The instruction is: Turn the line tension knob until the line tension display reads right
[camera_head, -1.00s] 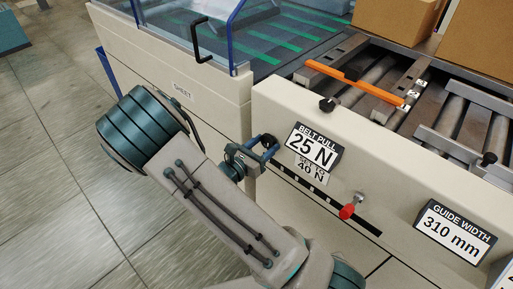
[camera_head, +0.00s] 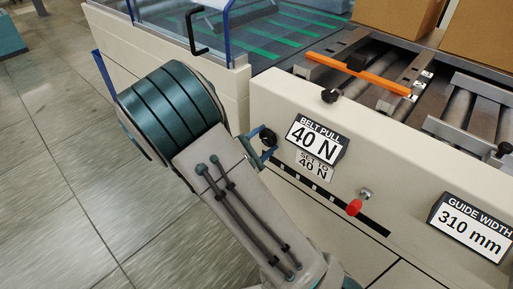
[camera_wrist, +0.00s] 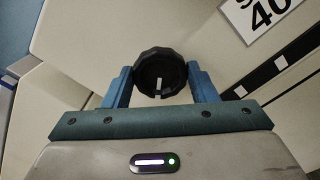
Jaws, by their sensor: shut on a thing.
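The dark, ridged knob (camera_wrist: 158,66) sits on the cream machine panel, and its white mark points down in the wrist view. My gripper (camera_wrist: 160,82) has its two blue fingers on either side of the knob, shut on it. In the head view my gripper (camera_head: 267,147) is at the panel, left of the displays, with the knob (camera_head: 267,136) partly hidden by the fingers. The display beside it (camera_head: 314,139) is labelled BELT PULL and reads 40 N. The plate under it (camera_head: 314,165) says SET TO 40 N.
A GUIDE WIDTH display (camera_head: 470,229) reading 310 mm is at the right. A red-tipped lever (camera_head: 355,207) sticks out of the panel between the displays. Rollers with an orange bar (camera_head: 358,74) and cardboard boxes (camera_head: 397,16) lie above. Open floor is at the left.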

